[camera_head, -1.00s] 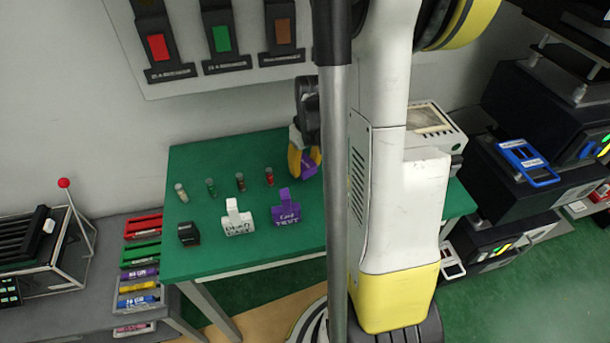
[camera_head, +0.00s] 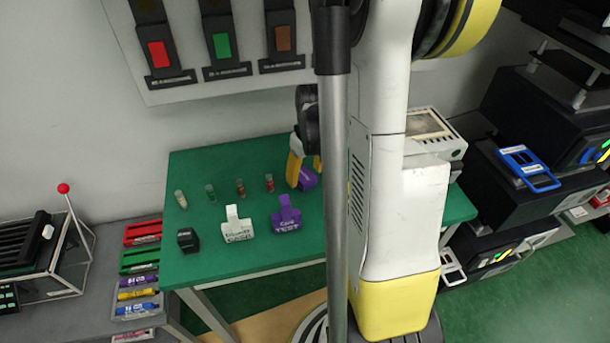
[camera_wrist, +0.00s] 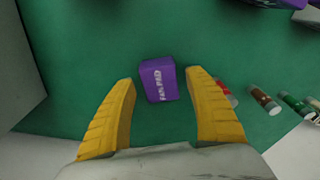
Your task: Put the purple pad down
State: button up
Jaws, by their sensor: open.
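The purple pad (camera_wrist: 159,80) lies on the green table top, between and just beyond my fingertips in the wrist view. White lettering shows on its side. In the head view the pad (camera_head: 307,179) shows beside my yellow fingers, partly hidden by them and by my arm. My gripper (camera_wrist: 160,88) is open, with a gap on both sides of the pad. In the head view my gripper (camera_head: 304,170) is low over the back of the table.
The green table (camera_head: 215,255) also bears several small vials (camera_head: 240,188), a white lettered tag stand (camera_head: 236,225), a purple one (camera_head: 287,216) and a small black block (camera_head: 187,240).

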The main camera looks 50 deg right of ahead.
aim_at(306, 180)
jog(key=r+p, duration=0.1)
jog(key=r, duration=0.4)
jog(key=s+r+p, duration=0.1)
jog(key=r, duration=0.2)
jog(key=shift+a+p, duration=0.25)
jog(key=shift+p, duration=0.05)
jog(key=shift+w+a+r, duration=0.1)
jog(key=shift+a, duration=0.05)
jog(key=s+a+r+t, duration=0.1)
jog(key=a+r, duration=0.3)
jog(key=a, duration=0.4)
jog(key=s+a+r+n+t, duration=0.1)
jog(key=s+a+r+t, duration=0.1)
jog(key=a, duration=0.6)
jog(key=s+a+r+t, duration=0.1)
jog(key=a+r+t, duration=0.1)
jog(key=a+r, duration=0.4)
jog(key=a, duration=0.2)
jog(key=shift+s+a+r+n+t, duration=0.15)
jog(key=shift+a+r+n+t, duration=0.15)
jog(key=shift+n+t, duration=0.1)
